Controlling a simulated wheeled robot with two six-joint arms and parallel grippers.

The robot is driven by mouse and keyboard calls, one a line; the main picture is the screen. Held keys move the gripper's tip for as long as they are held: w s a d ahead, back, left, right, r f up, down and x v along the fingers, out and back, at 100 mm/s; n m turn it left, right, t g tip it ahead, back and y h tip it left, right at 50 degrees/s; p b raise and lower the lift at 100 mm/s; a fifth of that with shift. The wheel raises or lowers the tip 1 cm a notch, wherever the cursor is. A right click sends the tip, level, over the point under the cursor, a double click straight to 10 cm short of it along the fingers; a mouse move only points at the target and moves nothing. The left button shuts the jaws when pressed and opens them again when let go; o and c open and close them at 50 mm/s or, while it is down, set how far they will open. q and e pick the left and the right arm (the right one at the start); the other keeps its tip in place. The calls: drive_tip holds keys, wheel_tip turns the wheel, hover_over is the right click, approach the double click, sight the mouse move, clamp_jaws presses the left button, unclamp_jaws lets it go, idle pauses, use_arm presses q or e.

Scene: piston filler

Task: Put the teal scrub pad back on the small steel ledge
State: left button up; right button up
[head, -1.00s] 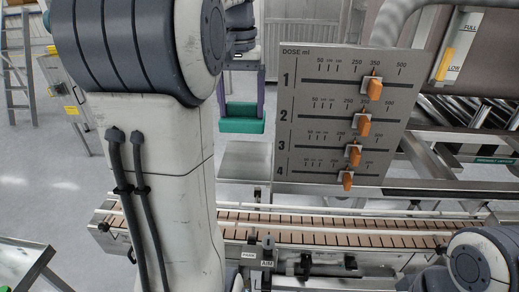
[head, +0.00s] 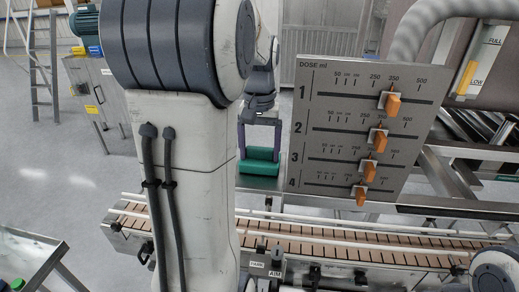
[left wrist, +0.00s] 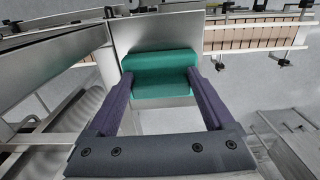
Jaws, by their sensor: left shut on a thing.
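The teal scrub pad (head: 259,167) is held between the purple fingers of my left gripper (head: 261,153), left of the dose panel. It also shows in the left wrist view (left wrist: 160,62), with my left gripper's fingers (left wrist: 160,78) at its two sides. The small steel ledge (head: 262,184) lies under the pad in the head view. In the left wrist view the bare steel of the ledge (left wrist: 140,32) shows beyond the pad. I cannot tell whether the pad touches the ledge. My right gripper is not in view.
The grey dose panel (head: 345,125) with orange sliders stands close to the right of the pad. A conveyor (head: 330,237) with brown slats runs in front of and below the ledge. A steel table corner (head: 30,250) is at lower left. Open floor lies at left.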

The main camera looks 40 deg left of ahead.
sight(259, 160)
use_arm(q)
drive_tip(key=shift+f, duration=0.1)
drive_tip(key=o, duration=1.1)
drive_tip(key=shift+c, duration=0.2)
wheel_tip(259, 160, up, 12)
